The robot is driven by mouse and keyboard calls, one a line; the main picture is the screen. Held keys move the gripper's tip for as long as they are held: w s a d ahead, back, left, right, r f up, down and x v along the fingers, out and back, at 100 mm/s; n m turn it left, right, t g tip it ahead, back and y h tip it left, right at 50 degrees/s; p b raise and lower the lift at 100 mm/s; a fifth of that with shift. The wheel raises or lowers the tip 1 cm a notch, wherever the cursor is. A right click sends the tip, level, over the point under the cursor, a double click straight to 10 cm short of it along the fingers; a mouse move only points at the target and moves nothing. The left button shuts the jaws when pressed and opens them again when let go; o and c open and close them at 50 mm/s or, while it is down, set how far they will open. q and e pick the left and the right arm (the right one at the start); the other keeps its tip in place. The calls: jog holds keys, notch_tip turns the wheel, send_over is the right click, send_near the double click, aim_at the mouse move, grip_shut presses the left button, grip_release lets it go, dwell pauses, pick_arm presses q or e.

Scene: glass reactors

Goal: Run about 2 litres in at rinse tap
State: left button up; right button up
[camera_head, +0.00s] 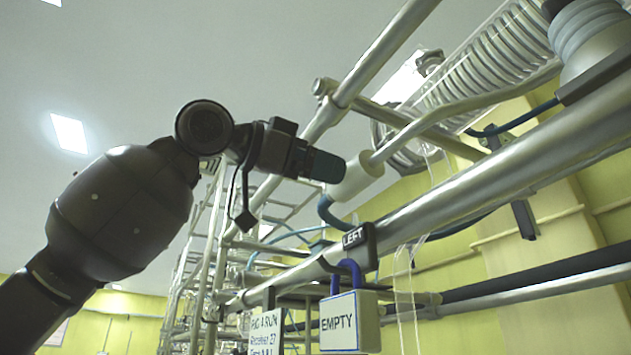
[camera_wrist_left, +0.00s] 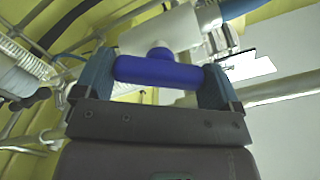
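The tap, a white body (camera_head: 357,177) with a blue hose below it, sits on the pipework right of centre in the head view. I see no label naming it the rinse tap. In the left wrist view its white body (camera_wrist_left: 160,42) carries a blue T-shaped handle (camera_wrist_left: 157,72). My left gripper (camera_head: 326,166) reaches it from the left; its teal fingers hide the handle in the head view. In the left wrist view the fingers of my left gripper (camera_wrist_left: 155,82) are at both ends of the handle, with no visible gap. My right gripper is out of view.
A thick metal rail (camera_head: 470,195) runs diagonally below the tap. A glass coil (camera_head: 490,60) is at upper right. Scaffold-like frames (camera_head: 205,270) stand behind.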

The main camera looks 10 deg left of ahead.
pick_arm(q)
jog(key=c, duration=0.4)
jog(key=shift+o, duration=0.2)
jog(key=m, duration=0.5)
jog(key=shift+m, duration=0.3)
jog(key=m, duration=0.5)
jog(key=shift+m, duration=0.3)
jog(key=o, duration=0.6)
jog(key=shift+o, duration=0.2)
